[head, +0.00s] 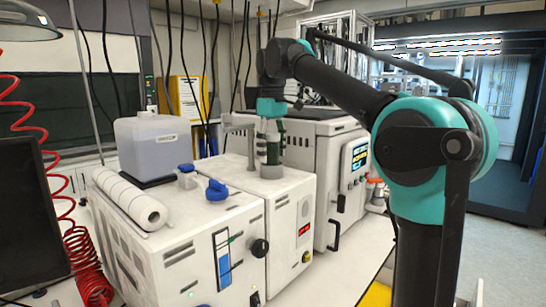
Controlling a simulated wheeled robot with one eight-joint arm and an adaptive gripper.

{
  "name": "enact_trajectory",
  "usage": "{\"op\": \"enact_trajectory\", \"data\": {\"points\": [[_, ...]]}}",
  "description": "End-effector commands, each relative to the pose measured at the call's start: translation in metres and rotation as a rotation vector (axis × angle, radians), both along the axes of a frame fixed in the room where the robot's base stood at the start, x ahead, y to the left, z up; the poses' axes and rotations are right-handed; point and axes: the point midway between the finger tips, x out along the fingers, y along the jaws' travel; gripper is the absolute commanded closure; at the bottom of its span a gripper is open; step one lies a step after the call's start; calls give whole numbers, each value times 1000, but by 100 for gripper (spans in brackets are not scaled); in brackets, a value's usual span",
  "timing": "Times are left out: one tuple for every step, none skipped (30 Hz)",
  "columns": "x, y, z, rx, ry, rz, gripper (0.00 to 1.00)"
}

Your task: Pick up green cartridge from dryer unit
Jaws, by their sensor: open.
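My arm reaches from the right over to the white boxy unit (285,195), which I take to be the dryer unit. The gripper is open. Its fingers are small and overlap the cylinder's upper part in the picture, so I cannot tell whether they touch it.
Left of the unit is another white machine (185,250) with a paper roll (130,200) and blue valve handles (216,190) on top. A translucent canister (152,148) stands behind. A larger machine with a screen (340,170) is close on the right. Cables hang behind.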

Motion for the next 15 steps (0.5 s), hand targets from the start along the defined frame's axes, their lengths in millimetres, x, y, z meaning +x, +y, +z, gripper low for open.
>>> {"op": "enact_trajectory", "data": {"points": [[0, 0, 0, 0, 0, 0, 33], [0, 0, 0, 0, 0, 0, 33], [0, 0, 0, 0, 0, 0, 33], [0, 0, 0, 0, 0, 0, 33], [0, 0, 0, 0, 0, 0, 35], [0, 0, 0, 0, 0, 0, 40], [0, 0, 0, 0, 0, 0, 44], [0, 0, 0, 0, 0, 0, 48], [0, 0, 0, 0, 0, 0, 53], [0, 0, 0, 0, 0, 0, 56], [0, 0, 0, 0, 0, 0, 60], [0, 0, 0, 0, 0, 0, 65], [0, 0, 0, 0, 0, 0, 69], [0, 0, 0, 0, 0, 0, 73], [0, 0, 0, 0, 0, 0, 78]]}}
